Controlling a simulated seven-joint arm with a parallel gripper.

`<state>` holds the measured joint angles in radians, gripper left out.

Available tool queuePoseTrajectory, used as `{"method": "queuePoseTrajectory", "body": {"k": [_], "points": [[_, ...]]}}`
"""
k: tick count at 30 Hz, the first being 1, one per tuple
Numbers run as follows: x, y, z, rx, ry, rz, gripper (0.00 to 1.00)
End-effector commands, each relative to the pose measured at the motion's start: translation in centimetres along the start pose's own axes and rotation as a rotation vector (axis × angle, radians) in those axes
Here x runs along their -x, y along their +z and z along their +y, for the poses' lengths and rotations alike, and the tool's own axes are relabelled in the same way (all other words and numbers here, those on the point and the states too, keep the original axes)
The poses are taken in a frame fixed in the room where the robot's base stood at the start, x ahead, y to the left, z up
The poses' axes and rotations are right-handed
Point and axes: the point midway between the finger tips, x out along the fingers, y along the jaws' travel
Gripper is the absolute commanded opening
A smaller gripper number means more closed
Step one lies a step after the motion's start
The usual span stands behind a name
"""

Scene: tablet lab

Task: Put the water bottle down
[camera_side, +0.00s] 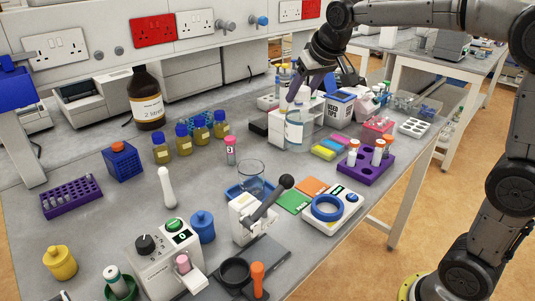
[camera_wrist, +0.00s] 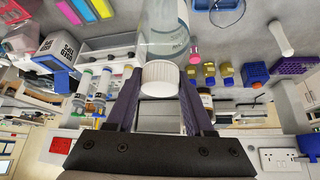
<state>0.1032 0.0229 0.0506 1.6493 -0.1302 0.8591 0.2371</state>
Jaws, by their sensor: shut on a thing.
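The clear water bottle (camera_side: 296,131) has a pale label and stands upright in the side view, in front of a white box-shaped rack. I cannot tell whether its base touches the bench. My gripper (camera_side: 299,92) is above it, pointing down, with its dark fingers at the bottle's top. In the wrist view the bottle (camera_wrist: 168,33) shows with its white cap (camera_wrist: 161,75) towards me. The fingers of my gripper (camera_wrist: 160,82) lie on both sides of it, shut on the bottle. The exact contact is partly hidden.
The white rack (camera_side: 310,117) and a used-tips bin (camera_side: 339,106) stand close behind and right. Coloured sticky pads (camera_side: 328,148) and a purple tube rack (camera_side: 369,165) are at the right. A glass beaker (camera_side: 251,174) is in front. Some grey bench is clear left of the bottle.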

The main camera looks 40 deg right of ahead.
Motion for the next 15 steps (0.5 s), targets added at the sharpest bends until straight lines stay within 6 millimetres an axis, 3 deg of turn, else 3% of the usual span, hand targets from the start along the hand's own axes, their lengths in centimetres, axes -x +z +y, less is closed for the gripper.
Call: {"method": "queuePoseTrajectory", "body": {"k": [15], "points": [[-9.4, -5.5, -1.2, -0.003, 0.001, 0.003, 0.0]]}}
